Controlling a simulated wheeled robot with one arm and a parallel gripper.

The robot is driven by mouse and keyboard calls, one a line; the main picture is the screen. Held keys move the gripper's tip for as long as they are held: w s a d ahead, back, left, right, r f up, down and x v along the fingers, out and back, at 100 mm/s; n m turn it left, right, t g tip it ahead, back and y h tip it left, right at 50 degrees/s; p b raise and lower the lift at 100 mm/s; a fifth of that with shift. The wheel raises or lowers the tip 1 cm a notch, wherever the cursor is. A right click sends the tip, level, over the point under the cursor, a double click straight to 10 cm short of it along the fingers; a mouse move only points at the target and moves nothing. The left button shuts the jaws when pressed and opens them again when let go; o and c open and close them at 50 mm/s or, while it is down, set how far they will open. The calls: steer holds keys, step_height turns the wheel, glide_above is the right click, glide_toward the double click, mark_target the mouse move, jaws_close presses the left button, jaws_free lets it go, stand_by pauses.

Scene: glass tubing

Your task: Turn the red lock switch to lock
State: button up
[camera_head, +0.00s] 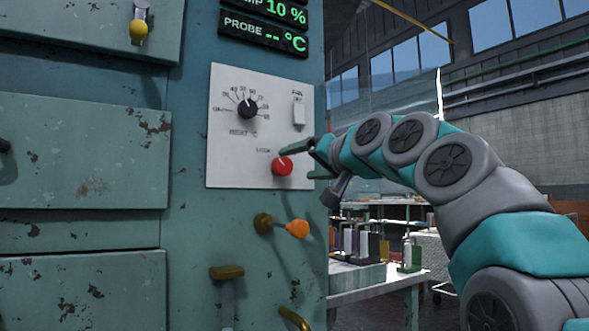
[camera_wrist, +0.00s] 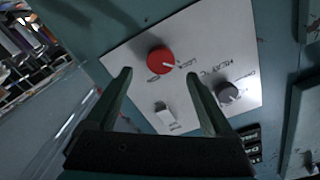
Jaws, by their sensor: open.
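The red lock switch (camera_head: 282,165) is a round red knob low on a white control panel (camera_head: 229,124), with lettering above it. In the wrist view the red knob (camera_wrist: 161,60) lies ahead of my fingertips, between their lines, with a white pointer mark on its face. My gripper (camera_head: 302,157) reaches in from the right, close to the knob. In the wrist view my gripper (camera_wrist: 158,78) is open, with nothing between its two green fingers. Whether a fingertip touches the knob I cannot tell.
A black dial (camera_head: 247,108) and a white rocker switch (camera_head: 299,112) sit above the knob on the panel. An orange-knobbed lever (camera_head: 296,228) and a brass-topped handle (camera_head: 227,273) stick out below. A table with several items (camera_head: 366,270) stands behind at right.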

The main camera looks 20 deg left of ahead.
steer(key=shift+s+d, duration=0.45)
steer(key=shift+s, duration=0.05)
